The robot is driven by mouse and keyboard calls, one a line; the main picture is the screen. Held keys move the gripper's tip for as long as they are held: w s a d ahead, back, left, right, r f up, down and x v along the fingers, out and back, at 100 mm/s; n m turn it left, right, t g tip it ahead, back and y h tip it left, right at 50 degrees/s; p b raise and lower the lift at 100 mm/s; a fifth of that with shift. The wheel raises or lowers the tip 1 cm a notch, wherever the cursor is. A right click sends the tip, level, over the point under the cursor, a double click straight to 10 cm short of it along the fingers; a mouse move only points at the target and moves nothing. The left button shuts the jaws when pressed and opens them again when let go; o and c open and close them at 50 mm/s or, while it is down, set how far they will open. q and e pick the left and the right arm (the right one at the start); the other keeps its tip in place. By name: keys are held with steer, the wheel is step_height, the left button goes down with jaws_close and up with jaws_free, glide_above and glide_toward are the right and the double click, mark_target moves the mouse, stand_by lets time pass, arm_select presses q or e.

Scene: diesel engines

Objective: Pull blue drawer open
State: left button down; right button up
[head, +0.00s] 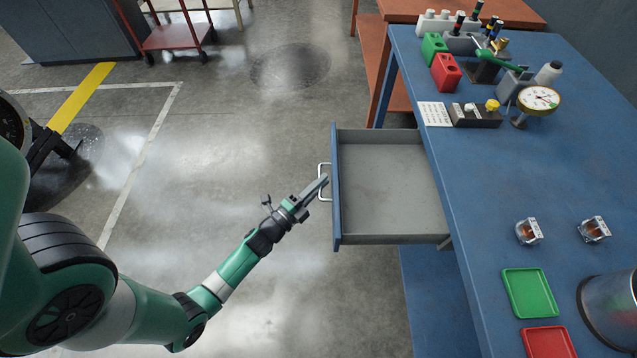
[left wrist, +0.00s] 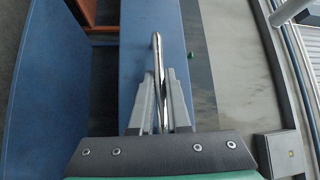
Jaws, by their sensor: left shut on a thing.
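The blue drawer (head: 336,190) stands pulled out from the left side of the blue workbench. Its grey inside (head: 390,190) shows and looks empty. A silver bar handle (head: 321,170) is on its front face. My left gripper (head: 322,181) is shut on this handle, coming from the lower left. In the left wrist view the handle (left wrist: 157,60) runs between the two fingers (left wrist: 160,105), with the blue drawer front (left wrist: 150,25) behind it. My right gripper is not in view.
The blue workbench (head: 480,170) carries a gauge (head: 539,99), a green tray (head: 529,293), a red tray (head: 547,342) and a metal cylinder (head: 610,310). Open grey floor (head: 230,150) lies left of the drawer. A red cart (head: 178,36) stands farther back.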

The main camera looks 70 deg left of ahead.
arm_select(q)
steer(key=shift+w, duration=0.15)
steer(key=c, duration=1.2)
jaws_free()
steer(key=shift+o, duration=0.2)
steer(key=p+v, duration=0.2)
steer(key=v, duration=0.9)
steer(key=shift+s+d+p, duration=0.2)
steer(key=shift+s+p, duration=0.1)
steer(key=shift+s, duration=0.05)
